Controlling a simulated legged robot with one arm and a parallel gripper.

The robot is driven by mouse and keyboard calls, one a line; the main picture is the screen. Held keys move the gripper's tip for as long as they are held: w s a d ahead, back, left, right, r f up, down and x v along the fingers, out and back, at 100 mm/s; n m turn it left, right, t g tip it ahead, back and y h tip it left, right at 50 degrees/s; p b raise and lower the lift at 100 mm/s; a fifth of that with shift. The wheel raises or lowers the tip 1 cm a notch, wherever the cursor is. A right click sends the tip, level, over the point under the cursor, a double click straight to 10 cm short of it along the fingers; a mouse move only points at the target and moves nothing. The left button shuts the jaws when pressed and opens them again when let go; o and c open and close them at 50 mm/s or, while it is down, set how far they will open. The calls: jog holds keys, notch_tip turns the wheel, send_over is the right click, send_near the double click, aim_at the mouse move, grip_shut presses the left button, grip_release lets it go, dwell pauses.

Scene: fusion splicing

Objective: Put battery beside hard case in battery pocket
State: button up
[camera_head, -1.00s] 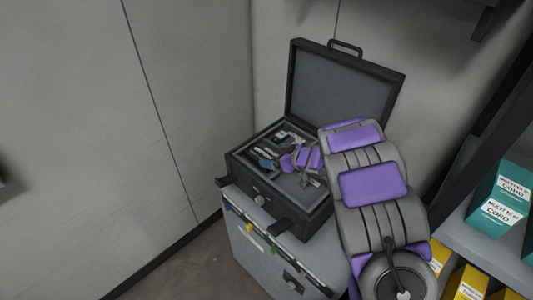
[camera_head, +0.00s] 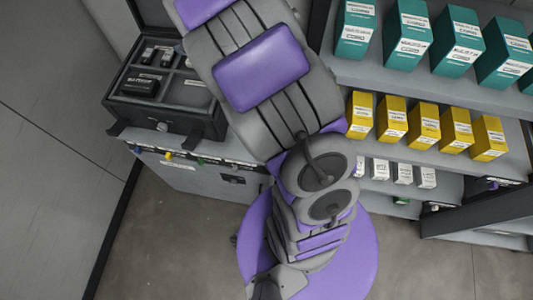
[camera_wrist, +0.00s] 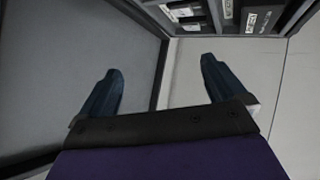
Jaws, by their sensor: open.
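The hard case (camera_head: 168,121) stands open on a grey cabinet at the upper left of the head view. A black block with white lettering that looks like the battery (camera_head: 139,86) sits in its front left compartment, which I take for the battery pocket. I cannot tell how deep it is seated. My gripper (camera_wrist: 160,65) is open and empty in the wrist view, its two dark blue fingers wide apart. The case's compartments (camera_wrist: 225,14) show at the top of that view, beyond the fingertips. The head view does not show my gripper.
The grey cabinet (camera_head: 195,178) has coloured clips along its top edge. Shelves at the right hold teal boxes (camera_head: 411,35), yellow boxes (camera_head: 391,120) and small white boxes (camera_head: 402,172). A wall (camera_head: 50,120) closes off the left.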

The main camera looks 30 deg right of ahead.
jog(key=s+d+r+m+h, duration=0.3)
jog(key=s+d+r+h, duration=0.1)
jog(key=s+d+r, duration=0.15)
jog(key=s+d+r+m+g+h, duration=0.1)
jog(key=s+m+g, duration=0.1)
jog(key=s, duration=0.5)
jog(key=s+d+m+g+h, duration=0.1)
jog(key=s+d+g, duration=0.15)
jog(key=s, duration=0.45)
jog(key=s+a+g+y, duration=0.1)
jog(key=s+a, duration=0.3)
jog(key=s, duration=0.5)
jog(key=s+a+f+g+y, duration=0.1)
jog(key=s+a+g, duration=0.3)
jog(key=s, duration=0.6)
jog(key=s+a+g+y, duration=0.2)
jog(key=s+a, duration=0.3)
jog(key=s, duration=0.4)
jog(key=shift+s+a+f+g, duration=0.15)
jog(key=shift+s+a+g, duration=0.2)
jog(key=shift+g, duration=0.2)
jog(key=shift+d, duration=0.15)
